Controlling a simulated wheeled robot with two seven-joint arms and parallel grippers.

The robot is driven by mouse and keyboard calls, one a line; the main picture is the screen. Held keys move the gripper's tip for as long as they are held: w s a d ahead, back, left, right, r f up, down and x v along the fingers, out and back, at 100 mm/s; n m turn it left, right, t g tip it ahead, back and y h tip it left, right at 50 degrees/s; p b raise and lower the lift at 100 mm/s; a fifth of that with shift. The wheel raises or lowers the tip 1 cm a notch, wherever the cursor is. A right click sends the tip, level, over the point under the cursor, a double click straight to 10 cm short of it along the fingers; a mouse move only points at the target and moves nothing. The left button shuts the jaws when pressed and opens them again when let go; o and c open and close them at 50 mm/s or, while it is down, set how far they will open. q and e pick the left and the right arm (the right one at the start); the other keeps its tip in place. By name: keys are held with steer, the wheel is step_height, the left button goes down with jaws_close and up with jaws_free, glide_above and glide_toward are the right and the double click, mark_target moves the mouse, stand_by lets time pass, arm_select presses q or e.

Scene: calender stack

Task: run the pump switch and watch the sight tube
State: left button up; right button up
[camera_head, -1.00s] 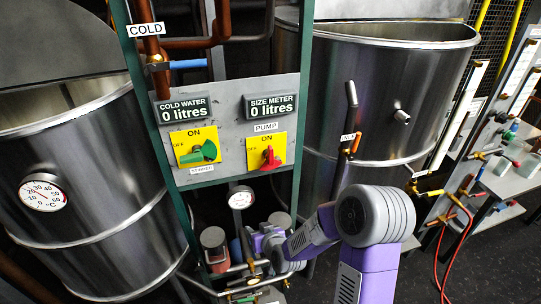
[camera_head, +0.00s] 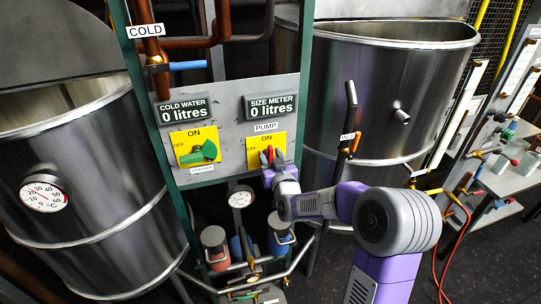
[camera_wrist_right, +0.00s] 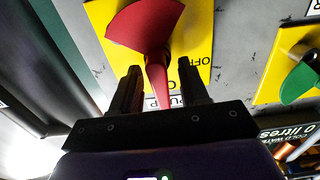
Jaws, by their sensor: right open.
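The red pump switch (camera_head: 268,154) sits on a yellow ON/OFF plate (camera_head: 254,150) under a PUMP label. My right gripper (camera_head: 277,165) is at the switch and partly hides it in the head view. In the right wrist view the red switch (camera_wrist_right: 157,40) shows a broad end and a narrow part. The open fingers of my right gripper (camera_wrist_right: 160,80) stand either side of the narrow part; contact cannot be told. The sight tube (camera_head: 463,115) is a slim pale tube beside the right tank; any liquid level is too small to tell. My left gripper is not in view.
The size meter (camera_head: 270,107) and cold water meter (camera_head: 184,110) both read 0 litres. A green switch (camera_head: 200,152) is left of the pump switch. Steel tanks (camera_head: 90,190) flank the panel. Pipes and canisters (camera_head: 215,240) crowd below.

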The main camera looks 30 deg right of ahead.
steer(key=shift+w, duration=0.2)
steer(key=shift+c, duration=0.4)
jaws_close()
